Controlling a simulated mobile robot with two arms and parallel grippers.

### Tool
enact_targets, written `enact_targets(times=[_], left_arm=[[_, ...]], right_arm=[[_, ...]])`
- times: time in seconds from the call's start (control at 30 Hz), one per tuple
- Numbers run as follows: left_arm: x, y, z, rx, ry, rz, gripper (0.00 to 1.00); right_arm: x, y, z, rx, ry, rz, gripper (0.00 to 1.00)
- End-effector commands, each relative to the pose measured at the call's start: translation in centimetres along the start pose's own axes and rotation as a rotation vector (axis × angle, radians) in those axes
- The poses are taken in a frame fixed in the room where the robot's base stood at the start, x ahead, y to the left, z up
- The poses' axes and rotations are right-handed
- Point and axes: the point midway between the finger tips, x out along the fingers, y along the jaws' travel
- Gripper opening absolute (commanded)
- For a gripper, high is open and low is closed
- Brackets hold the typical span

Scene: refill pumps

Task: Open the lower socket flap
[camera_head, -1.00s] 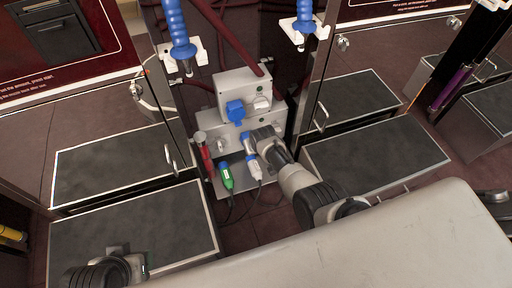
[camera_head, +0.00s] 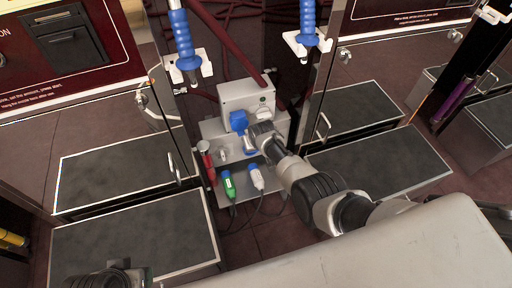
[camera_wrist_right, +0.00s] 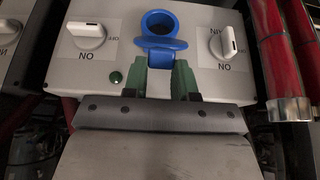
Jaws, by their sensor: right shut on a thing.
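The lower socket (camera_head: 249,144) is blue and sits on the front of the lower grey box (camera_head: 215,130). In the right wrist view the blue socket (camera_wrist_right: 159,22) shows its round dark opening uncovered. Its blue flap (camera_wrist_right: 163,43) stands out from the face, swung away from the opening. My right gripper (camera_head: 256,134) is at the lower box, in front of the socket. In the right wrist view its green fingers (camera_wrist_right: 163,75) are shut on the flap's edge. Only a dark piece of my left arm shows at the bottom left of the head view; its gripper cannot be made out.
Another blue socket (camera_head: 238,120) is on the upper grey box (camera_head: 247,95), just above. White rotary switches (camera_wrist_right: 88,35) flank the lower socket. A green plug (camera_head: 228,184) and a white plug (camera_head: 256,177) stand below. A red-handled item (camera_head: 207,163) is left. Steel cabinets flank the gap.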

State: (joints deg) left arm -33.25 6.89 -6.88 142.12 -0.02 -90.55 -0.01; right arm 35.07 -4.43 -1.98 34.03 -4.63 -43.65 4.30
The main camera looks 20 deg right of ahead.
Motion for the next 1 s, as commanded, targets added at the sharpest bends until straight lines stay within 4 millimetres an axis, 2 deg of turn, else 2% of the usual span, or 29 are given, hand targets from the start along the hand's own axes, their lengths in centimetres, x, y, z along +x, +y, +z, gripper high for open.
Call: enact_targets(times=[0.03,0.1,0.73,0.77,0.9,1.0], left_arm=[[0.12,0.01,0.03,0.0,0.0,0.0,0.53],[0.17,0.01,0.05,0.0,0.0,0.0,0.53],[0.26,0.04,-0.14,0.0,0.013,0.001,0.53],[0.26,0.04,-0.14,0.0,0.013,0.001,0.53],[0.25,0.04,-0.15,0.0,0.013,0.001,0.53],[0.25,0.04,-0.17,0.0,0.013,0.001,0.53]], right_arm=[[-0.29,0.06,-1.14,0.0,0.026,0.001,0.0],[-0.28,0.06,-1.32,0.0,0.026,0.001,0.0],[-0.24,0.04,-1.57,0.0,0.023,0.0,0.0],[-0.24,0.04,-1.56,0.0,0.023,0.0,0.32],[-0.17,0.02,-1.36,0.0,0.018,0.0,0.53],[-0.12,0.01,-1.23,0.0,0.015,0.0,0.53]])
